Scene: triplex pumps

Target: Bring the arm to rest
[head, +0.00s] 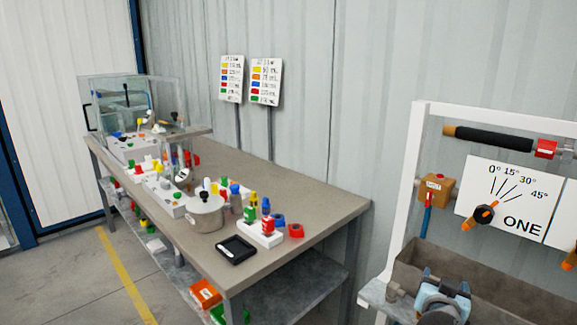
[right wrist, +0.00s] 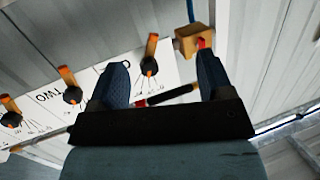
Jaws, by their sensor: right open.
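My right gripper (head: 445,285) is low at the right of the head view, in front of the grey trough of the white-framed rig. In the right wrist view its two blue fingers (right wrist: 162,75) stand wide apart with nothing held between them. Beyond them is a tilted white panel with orange-handled knobs; one knob (right wrist: 149,66) shows just past the left finger. A tan box (right wrist: 188,42) shows behind the right finger. My left gripper is not in view.
The white-framed rig (head: 421,120) carries an orange-handled knob (head: 485,214) on a dial panel and a tan box (head: 436,188). The grey trough (head: 480,283) lies below. To the left stands a bench (head: 320,208) with a pot (head: 204,213), a black tray (head: 236,250) and coloured parts.

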